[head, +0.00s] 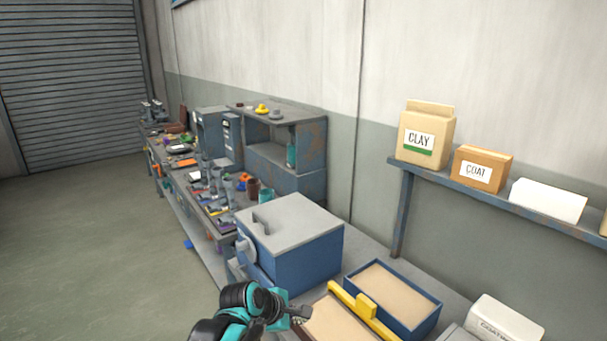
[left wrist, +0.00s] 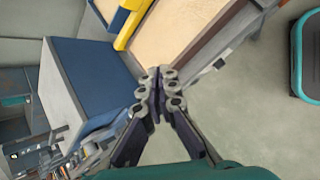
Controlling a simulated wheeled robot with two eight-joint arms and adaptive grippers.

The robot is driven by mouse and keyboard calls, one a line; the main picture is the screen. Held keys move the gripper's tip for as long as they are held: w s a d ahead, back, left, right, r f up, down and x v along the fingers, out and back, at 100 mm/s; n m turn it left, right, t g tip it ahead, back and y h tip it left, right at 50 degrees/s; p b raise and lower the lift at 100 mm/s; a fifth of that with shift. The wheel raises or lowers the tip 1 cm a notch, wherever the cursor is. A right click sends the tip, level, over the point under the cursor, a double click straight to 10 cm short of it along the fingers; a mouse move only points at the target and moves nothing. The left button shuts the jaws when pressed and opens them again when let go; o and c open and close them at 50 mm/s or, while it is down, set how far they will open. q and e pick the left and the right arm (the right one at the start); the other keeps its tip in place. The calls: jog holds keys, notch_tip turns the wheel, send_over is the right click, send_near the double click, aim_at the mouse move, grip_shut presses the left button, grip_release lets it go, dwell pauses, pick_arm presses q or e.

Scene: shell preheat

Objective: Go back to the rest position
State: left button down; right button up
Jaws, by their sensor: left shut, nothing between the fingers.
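My left gripper (head: 300,313) is in the lower middle of the head view, beside the front edge of the workbench and close to the near sand-coloured tray (head: 336,322). In the left wrist view its fingers (left wrist: 157,78) are together with nothing between them. The blue box with a grey lid (head: 290,232) stands on the bench beyond the gripper, its lid down. It also shows at the left of the wrist view (left wrist: 95,68). My right gripper is in neither view.
A blue tray of sand-coloured material (head: 392,292) lies behind a yellow bar (head: 362,308). A white box (head: 503,320) sits at lower right. Floor (head: 110,250) at left is clear.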

pick_arm(q)
jog(key=s+a+f+m+t+y, duration=0.1)
jog(key=s+a+m+y, duration=0.4)
jog(key=s+a+m, duration=1.2)
jog(key=s, duration=0.3)
jog(key=shift+s+m, duration=0.25)
jog(key=shift+m, duration=0.05)
